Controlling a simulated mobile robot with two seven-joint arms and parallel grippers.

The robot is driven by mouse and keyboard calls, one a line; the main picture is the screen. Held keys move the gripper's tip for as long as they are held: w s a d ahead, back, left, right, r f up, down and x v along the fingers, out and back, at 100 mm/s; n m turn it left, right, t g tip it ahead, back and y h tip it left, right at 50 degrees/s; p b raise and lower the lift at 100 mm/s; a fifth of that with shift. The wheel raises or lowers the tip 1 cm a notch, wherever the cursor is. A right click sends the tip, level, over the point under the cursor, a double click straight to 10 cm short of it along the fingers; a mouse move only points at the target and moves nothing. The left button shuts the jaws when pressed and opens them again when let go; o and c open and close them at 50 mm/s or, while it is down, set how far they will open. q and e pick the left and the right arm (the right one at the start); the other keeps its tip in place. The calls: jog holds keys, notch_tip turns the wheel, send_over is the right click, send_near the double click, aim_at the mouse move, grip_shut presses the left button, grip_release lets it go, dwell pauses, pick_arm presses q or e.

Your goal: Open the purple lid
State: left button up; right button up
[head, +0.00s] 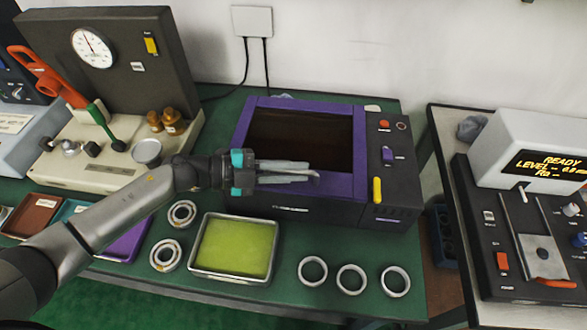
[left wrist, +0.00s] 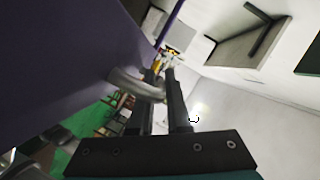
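The purple lid (head: 345,186) is a purple frame around a dark window, lying on top of a black box-shaped machine (head: 290,212). It looks closed. My left gripper (head: 316,174) reaches in from the left over the lid's front edge. In the left wrist view, a curved grey metal handle (left wrist: 126,82) stands out from the purple surface (left wrist: 70,60) and passes between the fingers of my left gripper (left wrist: 161,78). The fingers appear closed around it. In the head view the handle is mostly hidden by the fingers. My right gripper is not in view.
A tray with a yellow-green pad (head: 235,246) lies before the machine, with bearing rings (head: 313,271) right of it and two more (head: 166,255) left. A gauge tester (head: 105,65) stands left. A display instrument (head: 540,155) stands on the right table, across a gap.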

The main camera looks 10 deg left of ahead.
pick_arm(q)
grip_shut()
dwell(1.0)
jog(key=shift+r+p, duration=0.45)
jog(key=shift+p, duration=0.15)
jog(key=w+r+n+g+p, duration=0.2)
jog(key=w+r+n+p, duration=0.2)
jog(key=r+p, duration=0.9)
jog(key=shift+w+r+y, duration=0.3)
jog(key=shift+w+y, duration=0.1)
jog(key=shift+w, duration=1.3)
